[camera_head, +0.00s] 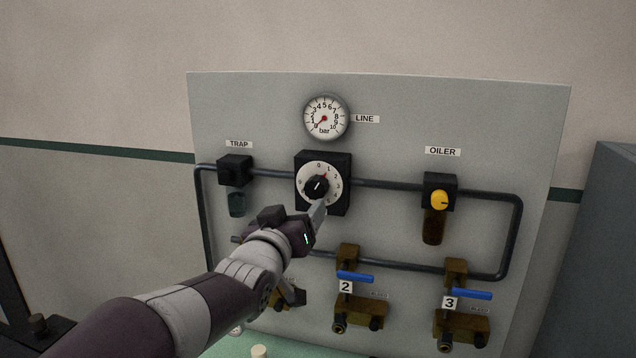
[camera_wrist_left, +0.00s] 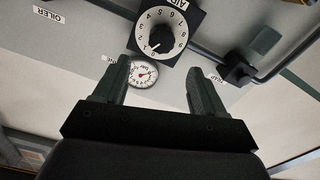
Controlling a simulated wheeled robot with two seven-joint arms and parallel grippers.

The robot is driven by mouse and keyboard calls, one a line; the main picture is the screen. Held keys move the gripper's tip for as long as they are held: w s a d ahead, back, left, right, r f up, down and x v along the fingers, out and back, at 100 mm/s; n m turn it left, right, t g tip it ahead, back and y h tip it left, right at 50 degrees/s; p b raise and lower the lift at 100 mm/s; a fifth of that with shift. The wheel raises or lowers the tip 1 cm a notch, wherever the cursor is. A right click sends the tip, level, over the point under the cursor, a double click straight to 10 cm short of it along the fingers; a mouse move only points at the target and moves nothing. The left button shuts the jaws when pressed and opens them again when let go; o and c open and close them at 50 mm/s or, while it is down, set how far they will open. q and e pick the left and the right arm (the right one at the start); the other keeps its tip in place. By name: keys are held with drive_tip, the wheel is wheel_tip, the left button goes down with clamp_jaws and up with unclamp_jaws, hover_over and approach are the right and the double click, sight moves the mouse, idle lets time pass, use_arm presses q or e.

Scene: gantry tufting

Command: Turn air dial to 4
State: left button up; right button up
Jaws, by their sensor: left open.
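The air dial (camera_head: 332,174) has a white numbered face in a black square housing on the grey panel. Its black knob (camera_head: 316,186) carries a white pointer line slanting up and right, near the 1. In the left wrist view the dial (camera_wrist_left: 181,30) appears turned round, and its knob (camera_wrist_left: 162,39) lies beyond the fingertips. My left gripper (camera_head: 316,212) is just below the knob in the head view. In the wrist view its two dark fingers (camera_wrist_left: 158,66) are spread apart with nothing between them. I cannot tell whether a fingertip touches the dial. My right gripper is not in view.
A round line gauge (camera_head: 325,117) sits above the dial. The trap (camera_head: 235,170) is to its left and the oiler (camera_head: 439,200) with a yellow knob to its right. Dark pipes run beside the dial. Blue-handled valves (camera_head: 471,294) are lower on the panel.

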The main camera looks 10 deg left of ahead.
sight(314, 192)
use_arm(q)
drive_tip(key=w+p, duration=0.4)
drive_tip(key=w, duration=0.6)
drive_tip(key=shift+w+d+f+p, duration=0.1)
drive_tip(key=shift+w+d+p, duration=0.05)
drive_tip(key=shift+w+p, duration=0.2)
drive_tip(key=shift+w, duration=0.25)
drive_tip(key=shift+w+f, duration=0.1)
drive_tip(key=c, duration=1)
